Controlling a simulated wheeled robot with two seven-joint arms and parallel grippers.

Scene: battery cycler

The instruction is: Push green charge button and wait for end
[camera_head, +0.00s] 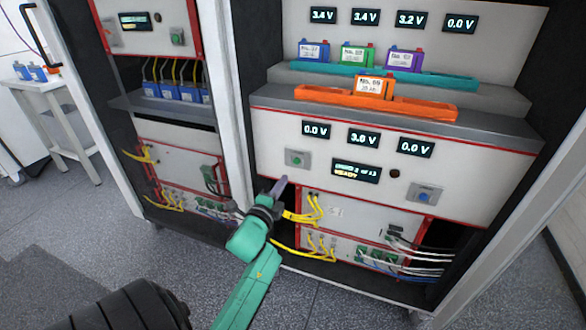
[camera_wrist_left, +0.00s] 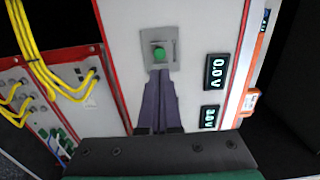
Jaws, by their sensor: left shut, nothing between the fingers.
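The green charge button (camera_head: 296,158) sits on a small grey plate on the white front panel, left of the status display (camera_head: 356,172). In the left wrist view the button (camera_wrist_left: 159,52) lies just beyond the fingertips. My left gripper (camera_head: 283,181) is shut and empty, its tips just below and in front of the button plate. The closed fingers (camera_wrist_left: 160,75) point at the button, and the tips overlap the lower part of the plate; I cannot tell whether they touch it. The status display reads READY on its lower line. My right gripper is not in view.
A blue button (camera_head: 424,196) is on the same panel at the right. An orange tray (camera_head: 420,105) with an orange battery (camera_head: 374,86) is above; a teal tray (camera_head: 440,79) with several batteries is behind. Yellow cables (camera_head: 302,215) hang below.

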